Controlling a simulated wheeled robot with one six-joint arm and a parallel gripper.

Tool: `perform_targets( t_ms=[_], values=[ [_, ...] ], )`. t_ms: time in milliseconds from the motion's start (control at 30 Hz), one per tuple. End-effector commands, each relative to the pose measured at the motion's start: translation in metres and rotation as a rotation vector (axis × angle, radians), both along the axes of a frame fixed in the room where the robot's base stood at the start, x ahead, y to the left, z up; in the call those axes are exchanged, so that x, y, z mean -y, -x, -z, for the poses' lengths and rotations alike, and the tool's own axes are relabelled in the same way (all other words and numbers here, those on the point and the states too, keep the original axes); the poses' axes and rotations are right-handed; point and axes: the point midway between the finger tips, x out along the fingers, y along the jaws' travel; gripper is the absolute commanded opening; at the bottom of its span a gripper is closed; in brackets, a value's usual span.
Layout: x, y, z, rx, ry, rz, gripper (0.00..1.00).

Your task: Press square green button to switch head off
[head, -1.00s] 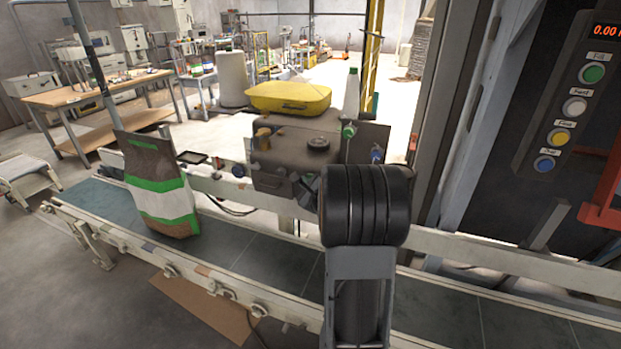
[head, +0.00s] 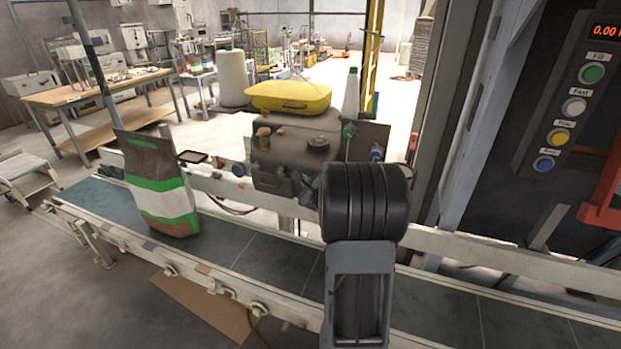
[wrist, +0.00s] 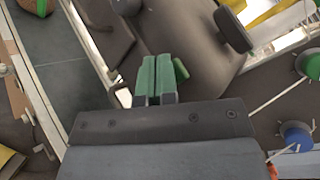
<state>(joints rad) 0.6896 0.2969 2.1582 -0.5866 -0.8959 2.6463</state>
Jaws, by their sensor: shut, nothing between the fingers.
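The sewing head (head: 285,165) is a dark brown machine with a yellow cover (head: 290,97), standing behind the conveyor. In the wrist view its dark body (wrist: 190,35) fills the upper middle. My gripper (wrist: 156,62) is shut and empty, its two greenish fingers side by side and pointing at that body. A small green piece (wrist: 181,68) shows just right of the fingertips, partly behind them; it may be the square green button, but its shape is not clear. I cannot tell whether the fingertips touch anything. In the head view my arm hides the gripper.
A brown, green and white bag (head: 160,185) stands on the conveyor belt (head: 275,240) at left. A round green knob (wrist: 313,65) and a blue knob (wrist: 297,135) lie right of the gripper. A panel with round buttons (head: 570,110) is at far right.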

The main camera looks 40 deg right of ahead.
Motion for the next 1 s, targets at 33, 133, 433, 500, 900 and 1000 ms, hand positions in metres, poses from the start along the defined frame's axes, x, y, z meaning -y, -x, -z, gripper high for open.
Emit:
perform_targets(
  t_ms=[33, 133, 433, 500, 900, 1000],
  values=[
    [0.001, 0.000, 0.000, 0.000, 0.000, 0.000, 0.00],
    [0.002, -0.001, 0.000, 0.000, 0.000, 0.000, 0.00],
    [0.003, -0.002, 0.000, 0.000, 0.000, 0.000, 0.00],
    [0.002, -0.001, 0.000, 0.000, 0.000, 0.000, 0.00],
    [-0.013, 0.007, 0.000, 0.001, 0.000, -0.001, 0.00],
    [-0.014, 0.008, 0.000, 0.001, 0.000, 0.000, 0.00]
  ],
)
